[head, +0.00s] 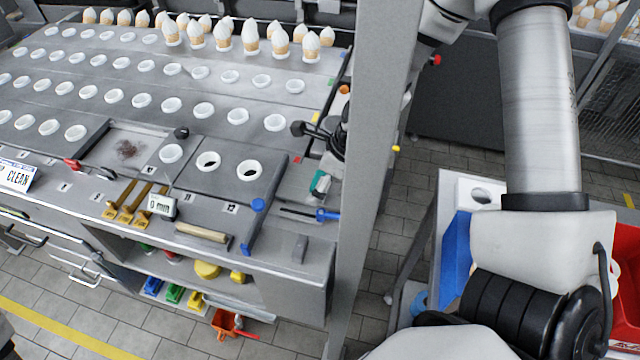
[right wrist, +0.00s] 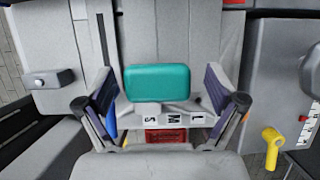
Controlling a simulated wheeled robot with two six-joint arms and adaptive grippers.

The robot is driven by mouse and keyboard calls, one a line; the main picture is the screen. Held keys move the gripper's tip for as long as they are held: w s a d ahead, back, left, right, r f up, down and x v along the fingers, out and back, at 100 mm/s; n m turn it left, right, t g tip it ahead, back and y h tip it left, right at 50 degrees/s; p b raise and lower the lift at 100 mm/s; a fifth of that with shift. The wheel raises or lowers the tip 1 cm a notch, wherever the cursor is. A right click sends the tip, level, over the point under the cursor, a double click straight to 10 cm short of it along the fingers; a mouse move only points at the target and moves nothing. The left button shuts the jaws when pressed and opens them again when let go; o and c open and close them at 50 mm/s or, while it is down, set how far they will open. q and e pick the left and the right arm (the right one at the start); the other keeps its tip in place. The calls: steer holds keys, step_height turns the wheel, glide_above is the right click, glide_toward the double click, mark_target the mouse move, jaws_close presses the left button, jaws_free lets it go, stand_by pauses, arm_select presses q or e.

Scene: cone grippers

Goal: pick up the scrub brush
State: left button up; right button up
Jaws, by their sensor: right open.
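The scrub brush shows as a teal block (right wrist: 158,83) in the right wrist view, on a grey surface. In the head view its teal part (head: 320,183) is at the right end of the grey workbench, beside the metal post. My right gripper (right wrist: 160,95) is open, with one finger on each side of the teal block and gaps between them. In the head view this gripper (head: 333,146) is partly hidden behind the post, just above the brush. Whether the brush has a handle is hidden. My left gripper is not in view.
The grey post (head: 372,150) stands close to the gripper. A blue-handled tool (head: 326,215) lies just in front of the brush. White cups (head: 247,170) sit in the bench, and a red bin (head: 625,270) stands at the right.

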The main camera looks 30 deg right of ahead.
steer(key=shift+s+a+r, duration=0.1)
steer(key=shift+s+r, duration=0.2)
steer(key=shift+s, duration=0.1)
steer(key=shift+w+f, duration=0.25)
steer(key=shift+w, duration=0.15)
steer(key=c, duration=1.2)
steer(key=shift+s+r, duration=0.1)
steer(key=shift+s, duration=0.05)
steer(key=shift+c, duration=0.2)
step_height(320, 180, up, 10)
steer(key=p, duration=0.9)
steer(key=shift+r+p, duration=0.1)
steer(key=shift+p, duration=0.3)
